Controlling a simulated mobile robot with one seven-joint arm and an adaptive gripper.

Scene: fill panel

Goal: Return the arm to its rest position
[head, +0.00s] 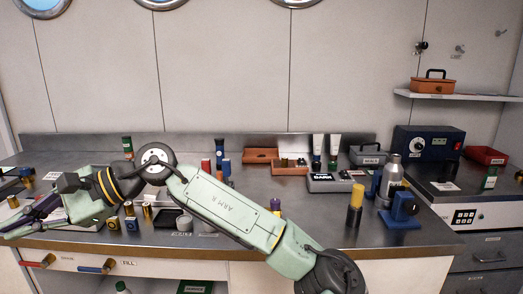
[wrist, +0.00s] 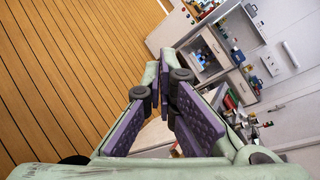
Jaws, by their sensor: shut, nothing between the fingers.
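My arm (head: 225,205), pale green with black joints, reaches across the front of the steel workbench (head: 330,225) from the lower right to the left. My gripper (head: 12,228) is at the far left edge of the head view, partly cut off, by the bench's front left. In the wrist view my gripper (wrist: 163,85) shows green fingers with purple ridged pads. It is shut with nothing between the fingers.
Bottles, small cylinders and trays crowd the bench. A blue stand (head: 401,212) and a yellow-topped cylinder (head: 354,207) are right of my arm. An orange case (head: 433,86) sits on the wall shelf. The wooden floor (wrist: 70,70) looks clear in the wrist view.

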